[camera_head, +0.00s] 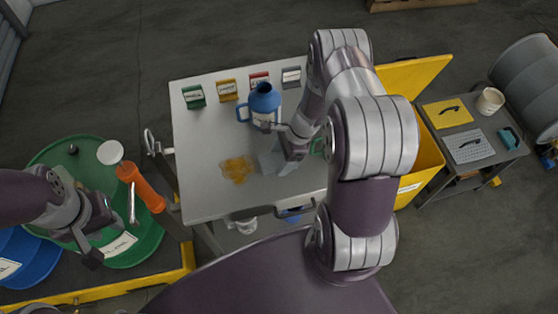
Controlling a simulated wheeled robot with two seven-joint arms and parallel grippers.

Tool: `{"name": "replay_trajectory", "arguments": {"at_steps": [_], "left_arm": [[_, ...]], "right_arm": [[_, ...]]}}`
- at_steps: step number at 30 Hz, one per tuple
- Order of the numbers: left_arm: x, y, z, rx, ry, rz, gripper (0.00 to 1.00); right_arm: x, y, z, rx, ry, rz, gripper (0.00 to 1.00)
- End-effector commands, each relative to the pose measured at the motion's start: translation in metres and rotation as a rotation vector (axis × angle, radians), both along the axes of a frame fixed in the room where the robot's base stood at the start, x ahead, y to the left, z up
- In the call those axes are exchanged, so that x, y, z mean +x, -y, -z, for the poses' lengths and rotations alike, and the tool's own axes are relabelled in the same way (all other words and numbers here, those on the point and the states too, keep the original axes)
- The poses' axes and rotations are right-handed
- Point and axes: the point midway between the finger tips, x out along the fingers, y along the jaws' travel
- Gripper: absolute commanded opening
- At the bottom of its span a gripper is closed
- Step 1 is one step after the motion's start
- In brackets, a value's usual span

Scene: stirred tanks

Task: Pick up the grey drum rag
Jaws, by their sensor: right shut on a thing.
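The grey drum rag (269,162) shows as a pale grey patch at the tip of my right gripper (281,147), above the light grey table (205,195). My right gripper is shut on it; the wrist and fingers hide part of the rag. I cannot tell whether the rag still touches the table. My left gripper (101,238) is over the green drum (143,235) at the left, with its fingers apart and nothing visible between them.
A blue jug (263,103) stands close behind my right gripper. An orange spill (238,169) lies left of the rag. Several small coloured boxes line the table's back edge. A yellow bin (430,160) stands right.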

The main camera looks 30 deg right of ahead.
Motion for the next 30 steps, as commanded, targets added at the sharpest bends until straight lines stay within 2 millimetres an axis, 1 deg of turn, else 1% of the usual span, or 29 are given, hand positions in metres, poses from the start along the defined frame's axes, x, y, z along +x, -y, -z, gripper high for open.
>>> {"name": "replay_trajectory", "arguments": {"at_steps": [5, 8, 11, 15, 18, 21, 24, 29, 30], "left_arm": [[0.000, 0.000, 0.000, 0.000, 0.000, 0.000, 0.38], [0.000, 0.000, -0.001, 0.000, 0.000, 0.000, 0.38], [0.000, 0.000, -0.002, 0.000, 0.000, 0.000, 0.38], [0.000, 0.000, -0.004, 0.000, 0.000, 0.000, 0.38], [0.000, 0.000, -0.005, 0.000, 0.000, 0.000, 0.38], [0.000, 0.000, -0.005, 0.000, 0.000, 0.000, 0.38], [0.000, 0.000, -0.005, 0.000, 0.000, 0.000, 0.38], [0.000, 0.000, -0.005, 0.000, 0.000, 0.000, 0.38], [0.000, 0.000, -0.005, 0.000, 0.000, 0.000, 0.38]], "right_arm": [[0.000, 0.000, 0.000, 0.000, 0.000, 0.000, 0.40], [0.001, 0.000, -0.008, -0.001, 0.002, 0.000, 0.40], [0.001, 0.001, -0.030, -0.002, 0.005, 0.000, 0.40], [0.001, 0.001, -0.066, -0.002, 0.005, 0.000, 0.40], [0.001, 0.000, -0.086, -0.001, 0.003, -0.001, 0.40], [0.000, 0.000, -0.097, -0.001, 0.002, 0.000, 0.40], [0.000, 0.000, -0.101, 0.000, -0.001, 0.000, 0.40], [0.000, 0.000, -0.101, 0.000, -0.001, 0.000, 0.40], [0.000, 0.000, -0.101, 0.000, -0.001, 0.000, 0.63]]}}
